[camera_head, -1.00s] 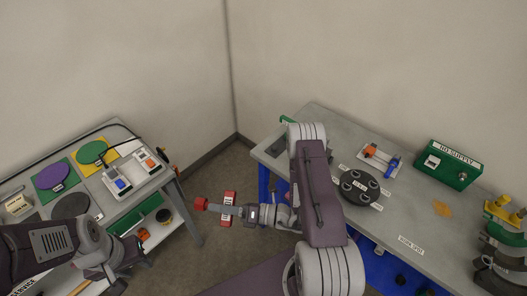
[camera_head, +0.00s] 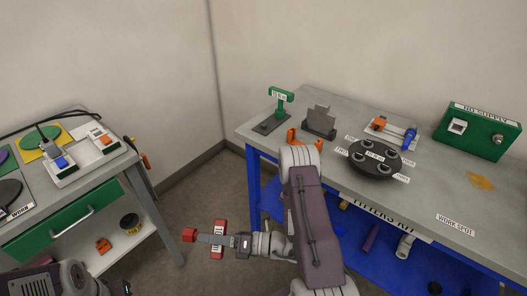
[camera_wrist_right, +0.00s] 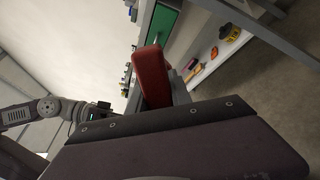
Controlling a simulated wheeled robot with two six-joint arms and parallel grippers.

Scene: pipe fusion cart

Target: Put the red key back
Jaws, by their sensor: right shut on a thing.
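The red key (camera_head: 220,228), with a white label on it, is at the grey fingers of my right gripper (camera_head: 210,238). The gripper is shut on it and holds it over the floor gap between the two benches, clear of both. A red end (camera_head: 189,235) shows at the tip of the grey part. In the right wrist view a red piece (camera_wrist_right: 151,78) stands large in front of the camera. My left gripper (camera_head: 115,288) is at the bottom left, mostly cut off by the frame edge, so its jaws cannot be read.
The right bench (camera_head: 325,152) carries a green stand (camera_head: 281,98), a grey block (camera_head: 320,121), a dark round holder (camera_head: 375,160) and a green supply box (camera_head: 478,130). The left bench has a green drawer (camera_head: 62,222) and a white unit with blue and orange parts (camera_head: 92,158).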

